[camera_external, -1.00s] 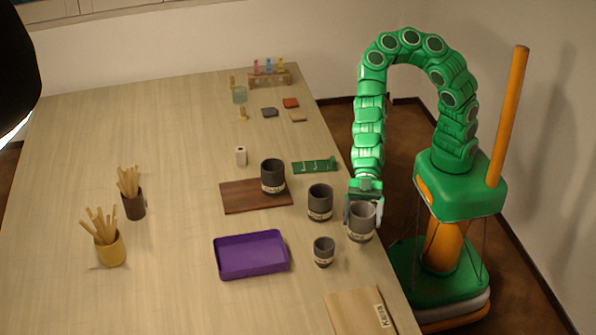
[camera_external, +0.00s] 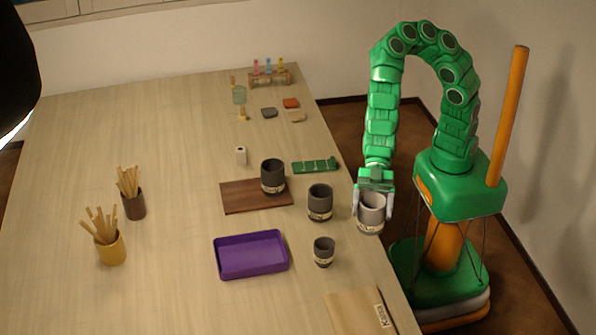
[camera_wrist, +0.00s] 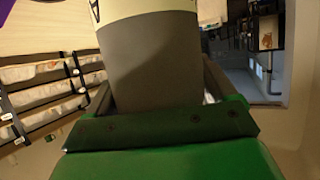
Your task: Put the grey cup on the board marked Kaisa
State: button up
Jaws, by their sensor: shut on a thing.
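The grey cup (camera_external: 371,214) has a pale band with writing near its base. My gripper (camera_external: 373,203) is shut on it and holds it upright at the table's right edge, seemingly raised. In the wrist view the grey cup (camera_wrist: 155,60) fills the middle between the fingers of my gripper (camera_wrist: 155,95). The light wooden board marked Kaisa (camera_external: 352,312) lies at the table's near right edge, partly cut off by the picture's bottom. Its white label (camera_external: 382,315) reads Kaisa. The cup is beyond the board, apart from it.
Two dark cups, a larger one (camera_external: 320,202) and a smaller one (camera_external: 323,251), stand left of my gripper. Another dark cup (camera_external: 272,177) stands on a brown board (camera_external: 240,197). A purple tray (camera_external: 250,274) lies left of the small cup. The table's left middle is mostly clear.

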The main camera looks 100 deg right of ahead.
jog(key=s+a+r, duration=0.4)
jog(key=a, duration=0.3)
jog(key=shift+w+a+f, duration=1.65)
jog(key=shift+a+f, duration=0.15)
jog(key=shift+f, duration=0.4)
jog(key=shift+w+a+f, duration=1.6)
jog(key=shift+a+f, duration=0.15)
jog(key=shift+f, duration=0.4)
jog(key=shift+w+a+f, duration=1.65)
jog(key=shift+a+f, duration=0.15)
jog(key=shift+f, duration=0.4)
jog(key=o, duration=1)
jog(key=shift+f, duration=0.15)
jog(key=shift+o, duration=0.2)
